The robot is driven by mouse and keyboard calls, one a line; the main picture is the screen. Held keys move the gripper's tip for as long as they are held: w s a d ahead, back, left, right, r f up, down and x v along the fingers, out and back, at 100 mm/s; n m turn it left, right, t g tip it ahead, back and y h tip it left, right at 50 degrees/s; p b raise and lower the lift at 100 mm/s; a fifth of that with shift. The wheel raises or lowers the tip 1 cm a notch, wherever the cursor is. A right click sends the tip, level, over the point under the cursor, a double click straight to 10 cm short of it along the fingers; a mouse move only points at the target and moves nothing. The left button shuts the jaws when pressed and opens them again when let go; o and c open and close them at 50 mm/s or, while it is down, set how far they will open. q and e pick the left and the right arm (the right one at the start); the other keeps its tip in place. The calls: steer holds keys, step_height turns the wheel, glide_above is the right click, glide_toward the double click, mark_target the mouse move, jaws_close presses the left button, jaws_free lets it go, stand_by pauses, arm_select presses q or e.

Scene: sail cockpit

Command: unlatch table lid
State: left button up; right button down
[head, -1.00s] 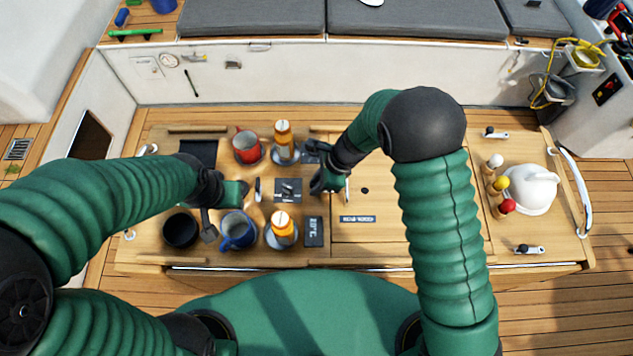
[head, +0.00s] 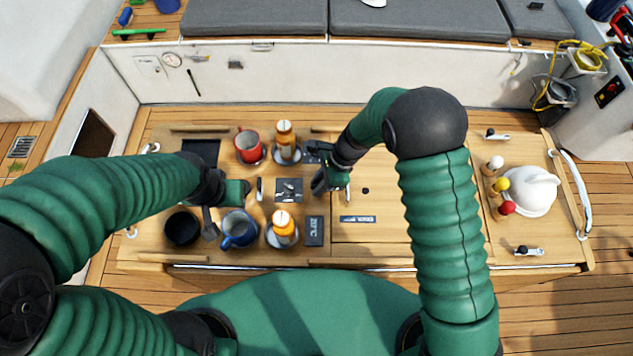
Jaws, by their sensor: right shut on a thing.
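A white domed object (head: 530,192) and several coloured knobs (head: 503,185) are at the right. The lid's top is mostly clear.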

steer(key=n, duration=0.2)
steer(key=shift+w+d+n+g, duration=0.3)
steer(key=shift+g, duration=0.1)
steer(key=n+g+h, duration=0.1)
steer(key=n, duration=0.2)
steer(key=shift+n, duration=0.3)
steer(key=n+h+b, duration=0.1)
steer(key=n, duration=0.1)
steer(key=n+g, duration=0.1)
steer(key=n, duration=0.2)
steer(key=shift+h+b, duration=0.35)
steer(key=shift+h, duration=0.05)
steer(key=n, duration=0.2)
steer(key=n+h+b, duration=0.1)
steer(key=n, duration=0.1)
steer(key=shift+s+a+r+n+g+h, duration=0.1)
steer(key=shift+n+g+h, duration=0.2)
steer(key=shift+g, duration=0.1)
steer(key=c, duration=1.6)
jaws_free()
steer(key=shift+o, duration=0.7)
